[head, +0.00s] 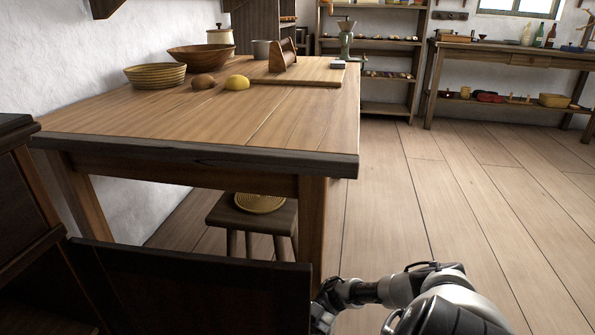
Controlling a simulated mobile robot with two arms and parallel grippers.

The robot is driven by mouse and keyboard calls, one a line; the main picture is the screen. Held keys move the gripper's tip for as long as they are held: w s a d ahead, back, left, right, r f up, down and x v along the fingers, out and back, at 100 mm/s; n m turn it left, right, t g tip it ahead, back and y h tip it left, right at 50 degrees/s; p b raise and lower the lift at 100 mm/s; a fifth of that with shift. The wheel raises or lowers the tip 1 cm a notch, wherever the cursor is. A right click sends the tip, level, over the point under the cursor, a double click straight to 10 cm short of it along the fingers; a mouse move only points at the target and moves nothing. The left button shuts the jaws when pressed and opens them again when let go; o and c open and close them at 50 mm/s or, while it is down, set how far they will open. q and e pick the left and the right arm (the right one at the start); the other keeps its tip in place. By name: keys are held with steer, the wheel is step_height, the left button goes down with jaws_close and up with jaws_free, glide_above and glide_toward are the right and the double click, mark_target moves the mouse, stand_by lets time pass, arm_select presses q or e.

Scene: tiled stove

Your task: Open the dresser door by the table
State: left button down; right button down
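The dark wooden dresser (22,205) stands at the left edge, left of the wooden table (165,122). Its dark door panel (190,290) stands swung out from the dresser, in front of the table, and an opening shows at the lower left. My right arm comes in from the bottom right. My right gripper (324,308) is at the free right edge of the door, low in the picture. Its fingers are small and partly hidden, so I cannot tell whether they touch or grip the door. My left gripper is not in view.
On the table are a woven bowl (155,76), a wooden bowl (200,56), a yellow fruit (237,82) and a board (310,76). A stool (228,215) stands under the table. The plank floor (470,190) to the right is clear, with shelves (380,50) behind.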

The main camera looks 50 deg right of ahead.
steer(key=shift+w+a, duration=0.15)
steer(key=shift+w, duration=0.15)
steer(key=c, duration=1)
jaws_free()
steer(key=shift+o, duration=1.3)
steer(key=shift+w+a, duration=0.15)
steer(key=shift+s, duration=0.2)
steer(key=shift+d, duration=0.25)
steer(key=d, duration=0.7)
steer(key=shift+d+b, duration=0.15)
steer(key=shift+b, duration=0.3)
